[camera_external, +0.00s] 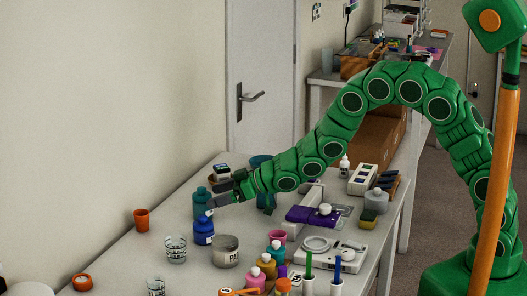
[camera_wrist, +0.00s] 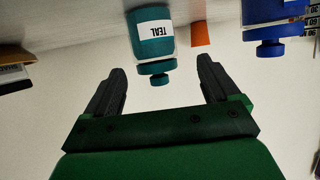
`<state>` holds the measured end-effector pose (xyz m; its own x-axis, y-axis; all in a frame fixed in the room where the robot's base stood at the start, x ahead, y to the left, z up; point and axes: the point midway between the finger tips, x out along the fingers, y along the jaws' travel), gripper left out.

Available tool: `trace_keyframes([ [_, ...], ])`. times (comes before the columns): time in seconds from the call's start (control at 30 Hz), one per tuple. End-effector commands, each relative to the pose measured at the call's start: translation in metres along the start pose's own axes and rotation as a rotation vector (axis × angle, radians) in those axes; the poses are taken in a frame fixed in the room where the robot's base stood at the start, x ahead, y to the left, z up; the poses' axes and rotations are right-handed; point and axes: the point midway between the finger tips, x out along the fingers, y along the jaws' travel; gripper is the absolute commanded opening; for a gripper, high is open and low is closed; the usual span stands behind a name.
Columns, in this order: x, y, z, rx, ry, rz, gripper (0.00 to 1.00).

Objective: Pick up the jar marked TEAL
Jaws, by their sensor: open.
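The jar marked TEAL (camera_wrist: 153,45) is a teal bottle with a white label and a teal cap. It appears upside down in the wrist view, ahead of and between my open fingers, with its cap end nearest them. In the external view, the teal jar (camera_external: 201,202) stands on the workbench, just left of my gripper (camera_external: 214,192). The fingers also show in the wrist view (camera_wrist: 161,65), dark and spread apart with nothing gripped. I cannot tell whether the cap is just between the tips. The jar's lower part is partly hidden by the blue bottle in the external view.
A blue bottle (camera_external: 203,232) stands close in front of the teal jar; it also shows in the wrist view (camera_wrist: 276,18). An orange cup (camera_external: 141,220) stands to the left. A glass beaker (camera_external: 176,250) and grey tub (camera_external: 225,252) are nearer.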

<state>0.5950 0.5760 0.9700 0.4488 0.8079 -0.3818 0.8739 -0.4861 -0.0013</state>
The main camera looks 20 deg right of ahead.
Motion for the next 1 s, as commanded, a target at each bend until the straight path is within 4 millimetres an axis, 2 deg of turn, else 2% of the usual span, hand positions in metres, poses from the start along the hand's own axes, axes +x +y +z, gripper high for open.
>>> trace_keyframes([
  [0.2,0.016,0.001,-0.002,-0.001,0.001,0.001,0.89],
  [0.57,0.032,0.003,-0.001,-0.001,-0.003,0.001,0.89],
  [1.0,0.071,0.006,-0.003,0.0,-0.003,0.002,0.89],
])
